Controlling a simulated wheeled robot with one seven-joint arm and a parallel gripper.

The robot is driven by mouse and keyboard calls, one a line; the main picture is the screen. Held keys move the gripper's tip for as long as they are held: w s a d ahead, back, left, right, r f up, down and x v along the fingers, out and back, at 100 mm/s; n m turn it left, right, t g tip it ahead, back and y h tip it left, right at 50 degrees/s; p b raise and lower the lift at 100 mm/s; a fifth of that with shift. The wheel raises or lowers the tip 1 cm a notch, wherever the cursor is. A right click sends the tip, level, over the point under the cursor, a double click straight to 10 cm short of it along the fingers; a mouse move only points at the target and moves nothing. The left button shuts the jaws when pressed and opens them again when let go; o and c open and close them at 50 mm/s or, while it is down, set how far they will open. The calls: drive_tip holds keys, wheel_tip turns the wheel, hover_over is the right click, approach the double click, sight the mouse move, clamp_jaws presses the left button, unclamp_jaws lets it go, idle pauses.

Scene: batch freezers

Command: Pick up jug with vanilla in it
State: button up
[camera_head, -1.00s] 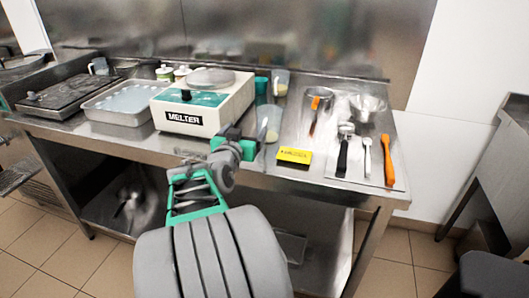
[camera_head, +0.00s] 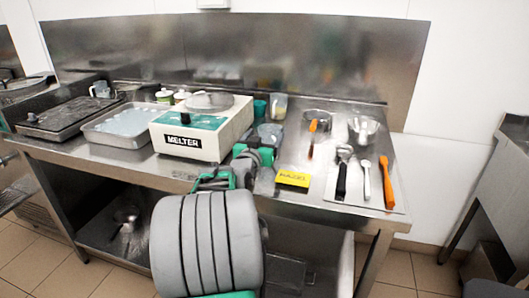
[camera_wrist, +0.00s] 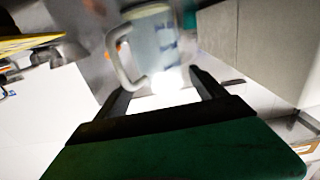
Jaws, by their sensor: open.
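A clear jug (camera_head: 270,132) stands on the steel counter right of the melter, just beyond my gripper (camera_head: 264,150). A second clear jug (camera_head: 279,104) stands behind it, near the back wall. In the wrist view a pale, see-through jug (camera_wrist: 158,45) with a handle on its left and bluish marks is just ahead of my gripper (camera_wrist: 162,84). The gripper's two dark fingers are apart and hold nothing. I cannot tell what is in either jug now, as the views are small and blurred.
The white melter (camera_head: 200,137) stands close on the left. A teal cup (camera_head: 260,108) is behind.

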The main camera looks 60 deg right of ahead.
clamp_jaws()
idle(0.7)
idle(0.4)
